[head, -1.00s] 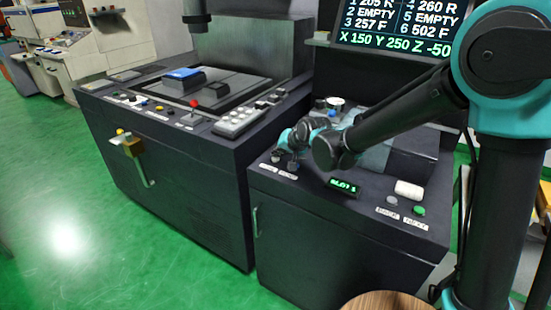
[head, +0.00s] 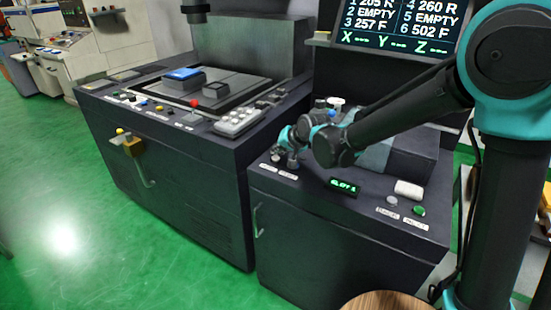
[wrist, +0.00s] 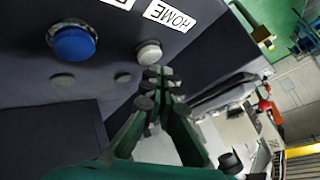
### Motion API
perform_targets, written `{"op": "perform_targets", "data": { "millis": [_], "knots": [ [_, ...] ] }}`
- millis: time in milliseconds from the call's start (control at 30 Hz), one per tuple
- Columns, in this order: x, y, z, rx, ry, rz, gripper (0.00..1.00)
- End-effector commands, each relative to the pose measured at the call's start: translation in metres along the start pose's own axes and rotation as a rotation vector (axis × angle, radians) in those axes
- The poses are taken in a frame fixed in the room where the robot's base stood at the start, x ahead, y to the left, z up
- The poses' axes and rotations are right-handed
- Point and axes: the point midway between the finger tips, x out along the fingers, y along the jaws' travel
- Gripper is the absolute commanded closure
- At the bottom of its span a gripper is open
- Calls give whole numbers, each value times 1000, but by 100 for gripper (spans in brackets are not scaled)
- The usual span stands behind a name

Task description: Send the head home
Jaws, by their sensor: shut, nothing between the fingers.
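A label reading HOME (wrist: 170,15) is on the dark console in the wrist view, beside a white round button (wrist: 148,52). My gripper (wrist: 160,74) is shut and empty, its fingertips close to the white button. I cannot tell whether they touch it. In the head view my gripper (head: 291,155) is over the console's left front corner, partly hiding the buttons. The screen (head: 400,28) shows dashes after X, Y and Z.
A blue button (wrist: 72,43) is left of the white one. A small green display (head: 344,187), a white roll-like object (head: 408,189) and a green button (head: 419,211) are on the console to the right. A red knob (head: 196,103) is on the machine's left panel.

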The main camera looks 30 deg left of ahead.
Motion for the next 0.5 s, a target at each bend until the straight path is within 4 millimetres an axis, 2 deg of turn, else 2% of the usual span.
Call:
{"op": "perform_targets", "data": {
  "millis": [500],
  "knots": [
    [-7, -5, -5, 0, 0, 0, 100]
  ]
}}
